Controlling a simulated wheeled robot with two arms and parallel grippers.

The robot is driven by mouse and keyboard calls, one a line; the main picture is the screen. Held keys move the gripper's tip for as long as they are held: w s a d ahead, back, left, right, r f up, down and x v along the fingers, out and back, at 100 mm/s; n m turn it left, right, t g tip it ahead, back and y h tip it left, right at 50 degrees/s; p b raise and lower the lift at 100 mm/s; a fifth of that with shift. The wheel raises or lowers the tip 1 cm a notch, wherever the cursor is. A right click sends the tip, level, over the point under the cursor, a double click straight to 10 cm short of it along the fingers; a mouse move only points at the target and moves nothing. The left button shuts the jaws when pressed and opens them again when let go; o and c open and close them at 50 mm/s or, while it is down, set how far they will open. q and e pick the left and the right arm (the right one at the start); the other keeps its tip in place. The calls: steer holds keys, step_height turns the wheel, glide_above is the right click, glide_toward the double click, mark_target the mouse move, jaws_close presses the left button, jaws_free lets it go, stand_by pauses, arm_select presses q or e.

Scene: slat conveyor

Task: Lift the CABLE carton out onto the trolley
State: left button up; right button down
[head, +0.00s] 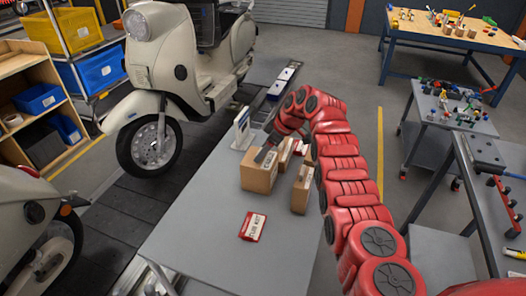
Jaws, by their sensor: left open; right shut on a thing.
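A squarish brown carton (258,181) stands at the near left of a group on the grey table (200,215). Its writing is too small to read, so I cannot tell if it is the CABLE carton. My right gripper (266,157) reaches down over this carton from the back right and is shut on its top part. The carton looks low, at or close to the table top. A tall narrow carton (301,190) stands to its right, and another brown carton (285,155) is behind, partly hidden by my arm. My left gripper is not in view.
A red box (253,226) with a label ending in KIT lies on the table in front. A white stand (241,128) is behind the cartons. A grey trolley (443,262) is at the lower right. Scooters stand to the left. The near table is mostly clear.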

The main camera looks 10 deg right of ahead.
steer(key=shift+c, duration=0.2)
jaws_free()
steer(key=shift+r, duration=0.1)
steer(key=shift+s+d+r, duration=0.1)
steer(key=shift+d+r, duration=0.1)
steer(key=shift+r, duration=0.05)
steer(key=b+v, duration=0.4)
steer(key=v, duration=1.2)
steer(key=shift+r+b, duration=0.35)
steer(key=shift+b, duration=0.05)
